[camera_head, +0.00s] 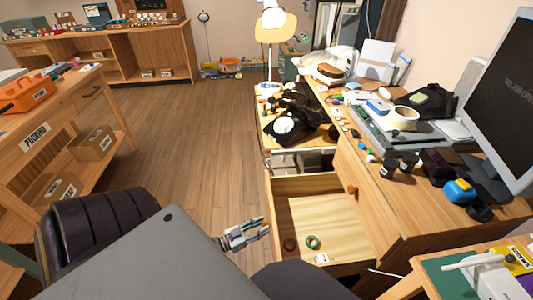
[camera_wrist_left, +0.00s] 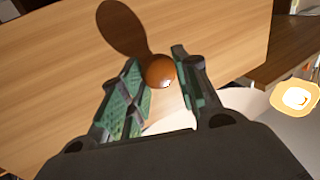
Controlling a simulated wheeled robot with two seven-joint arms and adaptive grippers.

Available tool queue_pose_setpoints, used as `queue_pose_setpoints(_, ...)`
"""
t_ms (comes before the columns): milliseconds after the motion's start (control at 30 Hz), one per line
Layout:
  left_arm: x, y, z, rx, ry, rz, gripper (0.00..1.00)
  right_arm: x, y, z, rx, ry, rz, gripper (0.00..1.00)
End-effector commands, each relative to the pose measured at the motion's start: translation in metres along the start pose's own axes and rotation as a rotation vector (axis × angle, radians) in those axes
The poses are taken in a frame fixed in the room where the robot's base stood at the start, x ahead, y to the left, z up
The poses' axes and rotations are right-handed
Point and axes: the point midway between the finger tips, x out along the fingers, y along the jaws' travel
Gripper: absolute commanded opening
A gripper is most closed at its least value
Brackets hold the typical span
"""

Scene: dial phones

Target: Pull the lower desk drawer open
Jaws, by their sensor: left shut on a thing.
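The lower desk drawer (camera_head: 330,205) stands pulled out from the desk, and its inside shows in the head view. A dark red ring, a green ring and a small white item lie on its floor. My left gripper (camera_head: 262,228) is at the outer side of the drawer front. In the left wrist view, its green-padded fingers (camera_wrist_left: 158,66) are shut on the round brown drawer knob (camera_wrist_left: 160,72), which stands on the wooden drawer front (camera_wrist_left: 205,35). The head view hides this knob. My right gripper is not in view.
Another brown knob (camera_head: 352,189) shows on the closed desk front above the open drawer. The desktop holds a black dial phone (camera_head: 285,125), a monitor (camera_head: 490,95) and small items. A dark chair (camera_head: 100,235) stands at left. The wooden floor (camera_head: 190,140) beyond is clear.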

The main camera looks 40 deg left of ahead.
Motion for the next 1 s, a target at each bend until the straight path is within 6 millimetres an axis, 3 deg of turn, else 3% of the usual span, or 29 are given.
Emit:
queue_pose_setpoints(333, -0.0019, -0.0003, 0.0007, 0.0, -0.001, 0.001, 0.0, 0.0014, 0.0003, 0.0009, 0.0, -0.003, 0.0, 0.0)
queue_pose_setpoints(367, -0.0018, -0.0003, 0.0007, 0.0, -0.001, 0.001, 0.33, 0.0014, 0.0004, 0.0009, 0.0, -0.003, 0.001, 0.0)
queue_pose_setpoints(533, -0.0016, -0.0003, 0.0005, 0.0, -0.001, 0.001, 0.53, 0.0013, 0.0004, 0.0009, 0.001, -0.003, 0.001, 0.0)
queue_pose_setpoints(1000, -0.0049, -0.0004, 0.0003, 0.0, 0.0, 0.0, 0.53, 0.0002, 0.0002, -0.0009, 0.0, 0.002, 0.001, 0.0)
